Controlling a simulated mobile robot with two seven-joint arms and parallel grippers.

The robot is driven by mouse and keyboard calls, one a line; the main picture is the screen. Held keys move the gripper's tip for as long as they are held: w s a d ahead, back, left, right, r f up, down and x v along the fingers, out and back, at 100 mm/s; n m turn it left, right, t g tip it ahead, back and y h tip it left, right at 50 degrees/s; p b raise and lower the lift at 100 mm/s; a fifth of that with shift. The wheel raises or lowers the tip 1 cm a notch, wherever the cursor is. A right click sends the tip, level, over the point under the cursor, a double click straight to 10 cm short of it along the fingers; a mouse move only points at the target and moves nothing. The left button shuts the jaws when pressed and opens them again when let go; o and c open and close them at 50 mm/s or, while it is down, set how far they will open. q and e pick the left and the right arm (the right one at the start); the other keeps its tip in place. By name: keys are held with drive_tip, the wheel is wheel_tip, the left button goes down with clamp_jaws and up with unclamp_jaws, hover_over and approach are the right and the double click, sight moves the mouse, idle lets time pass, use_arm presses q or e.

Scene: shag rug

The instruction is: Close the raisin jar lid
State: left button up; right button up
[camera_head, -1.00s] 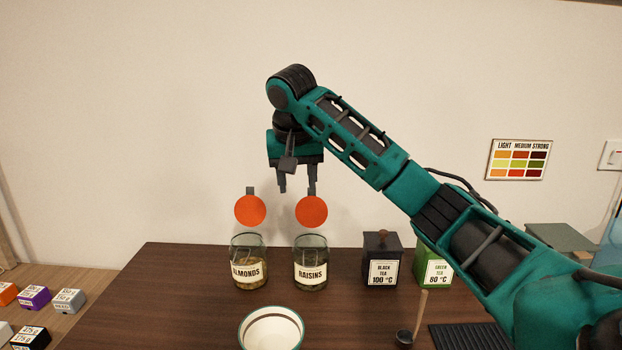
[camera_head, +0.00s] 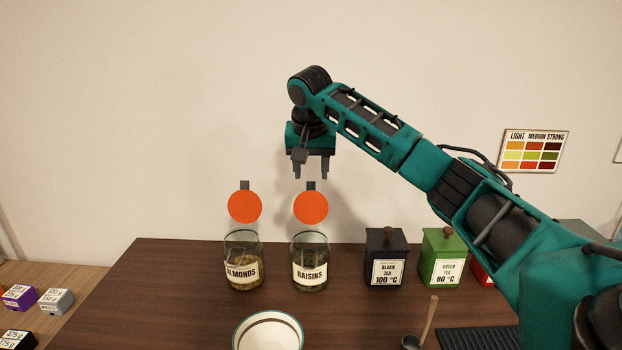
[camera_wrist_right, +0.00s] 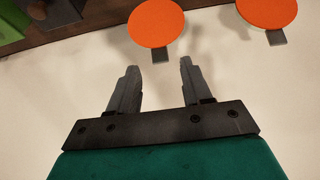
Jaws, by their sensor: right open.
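The raisin jar (camera_head: 310,273) is a glass jar labelled RAISINS on the dark table. Its round orange lid (camera_head: 310,208) stands raised and open above the jar's back rim, with a grey tab at the top. My right gripper (camera_head: 311,173) is open and empty, fingers pointing down, just above that tab in the head view. In the right wrist view, the raisin lid (camera_wrist_right: 156,22) lies beyond the open fingertips (camera_wrist_right: 158,70), apart from them. My left gripper is not in view.
Left of it stands the almond jar (camera_head: 244,271), its orange lid (camera_head: 245,207) also raised. A black tea box (camera_head: 386,245) and green tea box (camera_head: 443,245) stand to the right. A white bowl (camera_head: 268,318) sits in front. The wall (camera_head: 150,120) is behind.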

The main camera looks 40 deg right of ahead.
sight(311, 183)
drive_tip(key=shift+x, duration=1.8)
clamp_jaws()
